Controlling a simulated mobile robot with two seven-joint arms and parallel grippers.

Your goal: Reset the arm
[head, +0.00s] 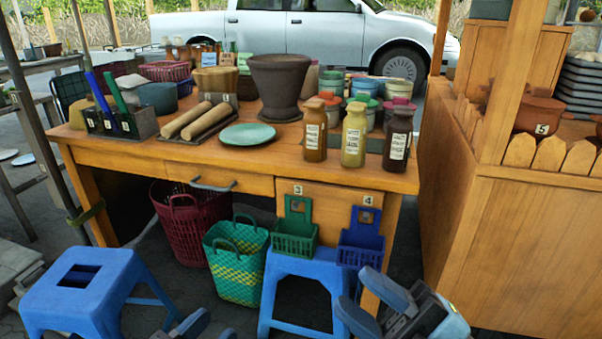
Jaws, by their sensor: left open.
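My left gripper (206,328) shows only at the bottom edge, left of centre. Its two fingertips are apart, with nothing seen between them; the rest is cut off. My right gripper (368,302) is at the bottom, right of centre, in front of the blue stool with the baskets. Its two blue-grey fingers are spread and empty. Both grippers are low, in front of the wooden table (240,165) and below its top. The dark clay mortar (279,80) stands upright on the table, apart from both grippers.
A blue stool (85,285) stands left of my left gripper. Larger baskets (237,270) stand under the table. Bottles (354,135) line its front right edge. A wooden stall (530,240) blocks the right.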

